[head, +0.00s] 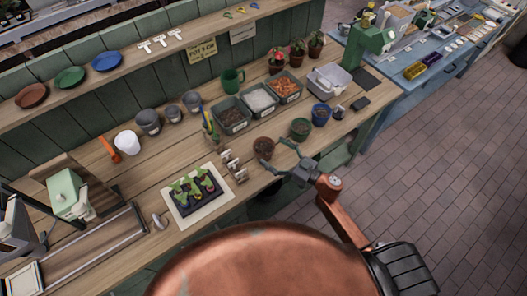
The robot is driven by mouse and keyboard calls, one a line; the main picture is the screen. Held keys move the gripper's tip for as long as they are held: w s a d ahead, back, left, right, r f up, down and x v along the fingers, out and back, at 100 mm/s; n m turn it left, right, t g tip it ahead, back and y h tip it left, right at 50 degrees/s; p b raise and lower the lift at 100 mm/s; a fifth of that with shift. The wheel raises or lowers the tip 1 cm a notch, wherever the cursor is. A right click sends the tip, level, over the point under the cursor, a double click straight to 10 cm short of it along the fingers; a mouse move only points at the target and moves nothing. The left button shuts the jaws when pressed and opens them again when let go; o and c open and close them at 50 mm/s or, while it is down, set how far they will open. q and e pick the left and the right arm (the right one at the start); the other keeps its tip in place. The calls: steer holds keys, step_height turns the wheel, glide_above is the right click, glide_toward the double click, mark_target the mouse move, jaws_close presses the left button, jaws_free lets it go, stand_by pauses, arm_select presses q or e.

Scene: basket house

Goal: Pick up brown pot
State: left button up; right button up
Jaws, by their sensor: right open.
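A small dark brown pot (264,148) stands upright near the front edge of the wooden bench, apart from the other pots. My right gripper (277,157) reaches in from the lower right at bench height. Its jaws are open and its fingers spread toward the pot's right side. Nothing is held in it. Whether a fingertip touches the pot is too small to tell. My left gripper is out of the view.
A green pot (301,128) and a blue pot (320,115) stand right of the brown pot. Black trays (231,115) lie behind it. Metal-looking labels (233,166) and a seedling tray (196,191) are to its left. Potted plants (297,53) stand farther back.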

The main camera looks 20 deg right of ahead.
mark_target(256, 141)
steer(key=x, duration=0.4)
steer(key=shift+w+a+f, duration=0.15)
steer(key=shift+w+f, duration=0.1)
steer(key=shift+f, duration=0.05)
steer(key=shift+c, duration=0.5)
steer(key=c, duration=1.2)
steer(key=shift+r, duration=0.1)
